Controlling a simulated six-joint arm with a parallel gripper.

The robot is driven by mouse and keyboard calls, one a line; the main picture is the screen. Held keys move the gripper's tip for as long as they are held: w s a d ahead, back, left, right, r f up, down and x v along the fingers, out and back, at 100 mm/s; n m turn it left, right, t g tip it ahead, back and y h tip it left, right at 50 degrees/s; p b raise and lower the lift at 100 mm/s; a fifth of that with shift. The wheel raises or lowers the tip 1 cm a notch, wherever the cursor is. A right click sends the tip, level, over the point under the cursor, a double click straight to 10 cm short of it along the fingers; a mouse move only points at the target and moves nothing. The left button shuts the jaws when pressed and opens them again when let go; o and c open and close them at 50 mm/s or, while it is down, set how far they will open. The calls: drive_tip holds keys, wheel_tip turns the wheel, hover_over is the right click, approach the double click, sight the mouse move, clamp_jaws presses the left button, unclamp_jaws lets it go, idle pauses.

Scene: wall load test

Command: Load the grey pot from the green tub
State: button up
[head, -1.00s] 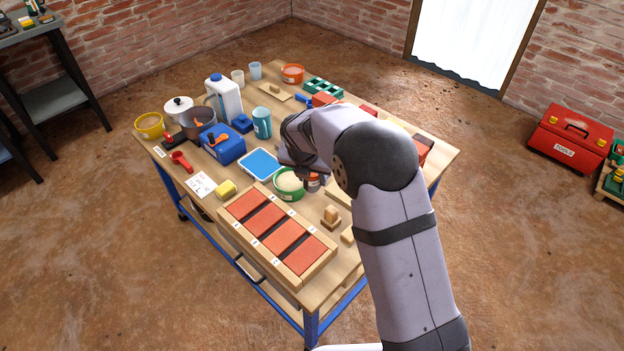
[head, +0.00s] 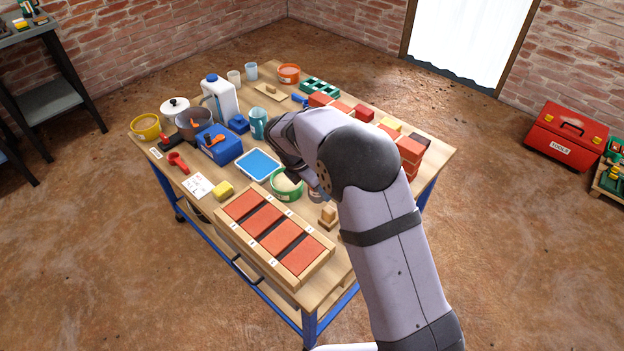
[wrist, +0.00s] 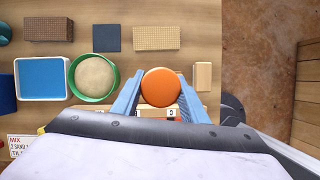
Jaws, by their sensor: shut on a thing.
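The green tub (head: 286,197) stands on the bench with pale sand-coloured fill; it also shows in the wrist view (wrist: 93,100). A dark grey pot (head: 190,131) stands at the bench's left, behind the blue box. My gripper (wrist: 160,98) is shut on a round, orange-topped thing (wrist: 160,87), just right of the green tub. Its two blue fingers lie on either side of it. In the head view my arm covers most of that spot. The thing's lower part is hidden in the wrist view, so I cannot tell whether it touches the bench.
A blue tray (head: 259,164) lies left of the green tub. A blue box (head: 219,146) and a white jug (head: 222,98) stand near the grey pot. A wooden frame with red slabs (head: 238,238) fills the front. Bricks (head: 411,150) are stacked at the right.

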drive_tip(key=s+d+r+m+g+y+p, duration=0.1)
drive_tip(key=s+d+r+m+g, duration=0.2)
drive_tip(key=m, duration=0.5)
drive_tip(key=s+d+r+m+g+y+p, duration=0.1)
drive_tip(key=s+d+m+g, duration=0.1)
drive_tip(key=s+m, duration=0.45)
drive_tip(key=s+d+r+m+g+y+p, duration=0.1)
drive_tip(key=s+d+r+m+g, duration=0.15)
drive_tip(key=m, duration=0.75)
drive_tip(key=w+a+f+m+t+y+p, duration=0.1)
drive_tip(key=w+a+f+m+y+p, duration=0.35)
drive_tip(key=w+a+f+m, duration=0.4)
drive_tip(key=w+a+m+t+h+p, duration=0.1)
drive_tip(key=w+a+m+t, duration=0.3)
drive_tip(key=w+m, duration=0.3)
drive_tip(key=w+a+r+m+t+h, duration=0.1)
drive_tip(key=w+a+m+t, duration=0.2)
drive_tip(key=w+m, duration=0.4)
drive_tip(key=a+m, duration=0.1)
drive_tip(key=m, duration=0.8)
drive_tip(key=shift+w+r+t+p, duration=0.25)
drive_tip(key=shift+r+t+p, duration=0.05)
drive_tip(key=shift+t+p, duration=0.1)
drive_tip(key=shift+d+f, duration=0.1)
